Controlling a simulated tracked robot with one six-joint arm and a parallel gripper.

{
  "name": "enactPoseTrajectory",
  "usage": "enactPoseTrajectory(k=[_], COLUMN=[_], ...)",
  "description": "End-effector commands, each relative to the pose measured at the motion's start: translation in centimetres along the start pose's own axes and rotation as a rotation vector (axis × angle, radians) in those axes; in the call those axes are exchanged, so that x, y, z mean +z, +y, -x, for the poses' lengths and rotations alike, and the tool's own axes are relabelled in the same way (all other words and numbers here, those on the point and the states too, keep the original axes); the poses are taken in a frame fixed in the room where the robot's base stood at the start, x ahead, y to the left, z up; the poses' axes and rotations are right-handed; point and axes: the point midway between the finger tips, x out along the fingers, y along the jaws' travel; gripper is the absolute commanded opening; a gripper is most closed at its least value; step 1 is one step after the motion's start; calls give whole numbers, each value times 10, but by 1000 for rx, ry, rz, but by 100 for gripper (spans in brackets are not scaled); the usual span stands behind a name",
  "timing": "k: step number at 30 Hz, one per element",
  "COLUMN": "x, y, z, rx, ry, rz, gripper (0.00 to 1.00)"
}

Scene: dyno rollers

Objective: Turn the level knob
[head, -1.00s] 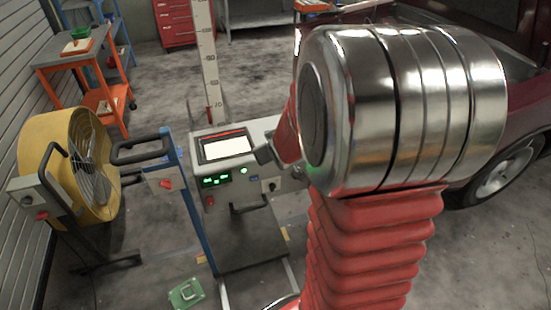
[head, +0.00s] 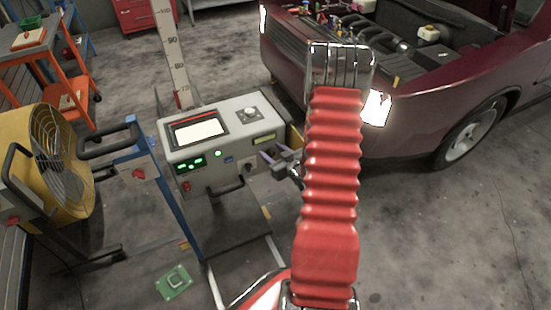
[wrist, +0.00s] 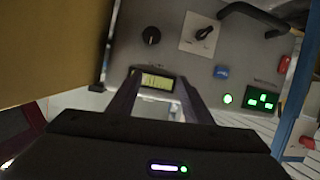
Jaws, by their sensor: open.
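The grey control box (head: 230,125) stands left of centre in the head view. In the wrist view its front panel appears upside down. It carries a round black knob (wrist: 151,36) and a black pointer knob (wrist: 203,33) on a white plate. I cannot read which one is the level knob. The pointer knob also shows small in the head view (head: 248,164). My gripper (wrist: 160,76) is open and empty, with its fingers on either side of a small yellow display (wrist: 157,82) in the picture. In the head view my gripper (head: 270,157) is at the panel's right end; contact cannot be told.
A blue button (wrist: 221,72), a lit lamp (wrist: 228,99) and a green readout (wrist: 263,100) share the panel. A black handle (wrist: 255,17) sticks out near the knobs. A yellow fan (head: 45,165) is left, a dark red car (head: 420,120) right. The right floor is clear.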

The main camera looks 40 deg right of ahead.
Motion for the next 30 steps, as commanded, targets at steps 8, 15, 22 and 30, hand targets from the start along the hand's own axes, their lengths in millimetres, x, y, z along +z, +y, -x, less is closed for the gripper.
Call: enactPoseTrajectory(k=[8, 15, 22, 30], x=[54, 86, 108, 116], y=[9, 12, 13, 13], z=[18, 38, 59, 69], rx=[-7, 0, 16, 25], ry=[123, 230, 317, 359], rz=[-105, -190, -261, -291], gripper=[46, 46, 46, 46])
